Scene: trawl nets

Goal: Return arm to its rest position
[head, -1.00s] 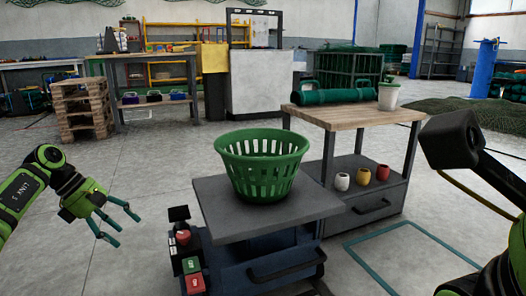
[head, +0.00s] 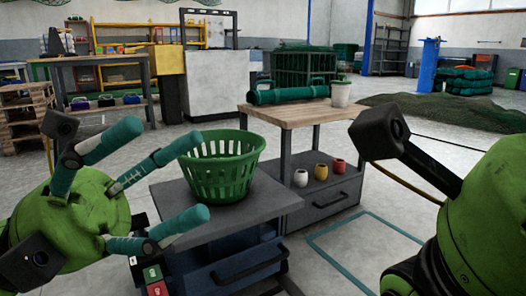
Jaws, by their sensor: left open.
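My left gripper (head: 165,172) is at the left of the head view, large and close to the camera. Its teal fingers are spread open with nothing between them. The fingers overlap the left edge of the green slatted basket (head: 225,172) in the picture; whether they touch it I cannot tell, but they look nearer to the camera. The basket stands upright on a grey-topped cart (head: 265,202) and looks empty. Green and black parts of my right arm fill the right side, and no right gripper fingers show.
A wooden-topped workbench (head: 296,112) behind the cart carries a green cylinder (head: 290,93) and a white bucket (head: 341,94). Wooden pallets (head: 22,125) are stacked at left.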

